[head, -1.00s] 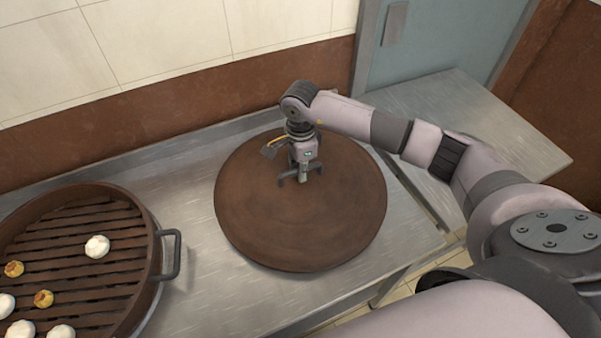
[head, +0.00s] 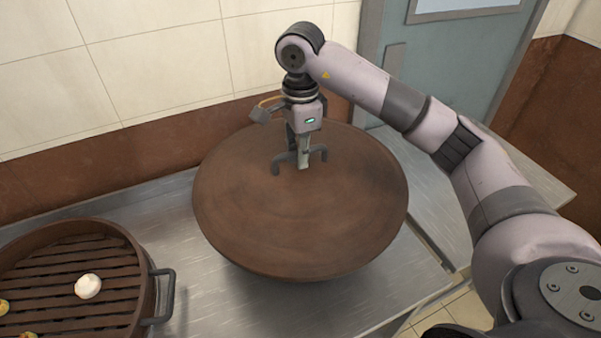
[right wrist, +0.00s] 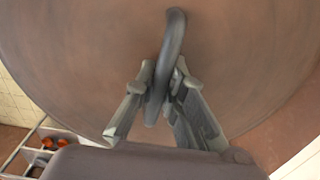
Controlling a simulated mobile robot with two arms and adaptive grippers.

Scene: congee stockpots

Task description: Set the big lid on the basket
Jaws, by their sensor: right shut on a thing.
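The big lid (head: 300,220) is a wide brown disc with a dark handle (head: 283,160) near its middle. My right gripper (head: 304,165) is shut on that handle and holds the lid above the steel counter. In the right wrist view the fingers (right wrist: 155,105) close around the curved handle, and the lid (right wrist: 80,60) fills the background. The basket (head: 150,300) is a round brown slatted steamer with a dark side handle, at the lower left, partly cut off. It is uncovered, with a white bun (head: 88,286) and other pieces inside. My left gripper is not in view.
The steel counter (head: 215,310) has free room between basket and lid. A tiled wall with a brown lower band (head: 60,185) runs behind. Another steel surface (head: 430,185) lies to the right, by a grey-blue door (head: 440,60).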

